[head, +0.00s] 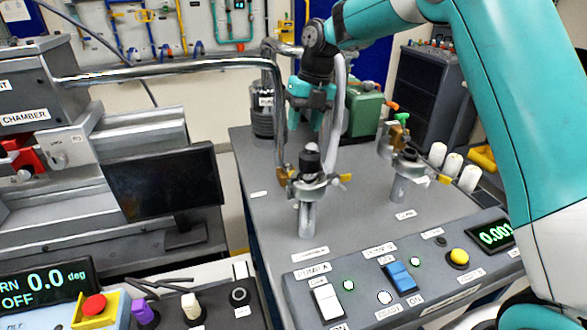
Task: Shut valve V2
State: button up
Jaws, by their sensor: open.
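Two valve assemblies stand on the grey bench (262,215). The nearer one (310,185) has a black knob on top, a grey upright pipe below and a yellow lever to its right. The farther one (405,165) stands to the right, with a black knob and a yellow lever. Labels on the bench are too small to read, so I cannot tell which is V2. My gripper (311,128) points down above and behind the nearer valve, open, with nothing visible between its jaws. Its fingertips are partly hard to make out against the pipes.
A bent metal pipe (180,70) runs from the chamber (38,95) to the nearer valve. A grey hose (341,100) hangs beside my gripper. A control panel (330,270) with switches lines the front. A monitor (165,185) stands left; white bottles (453,165) stand right.

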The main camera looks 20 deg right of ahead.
jog(key=f, duration=0.4)
jog(key=a+f+p, duration=0.1)
jog(key=f, duration=0.3)
jog(key=a+f, duration=0.1)
jog(key=f, duration=0.3)
jog(key=shift+a+f, duration=0.25)
jog(key=shift+f, duration=0.05)
grip_shut()
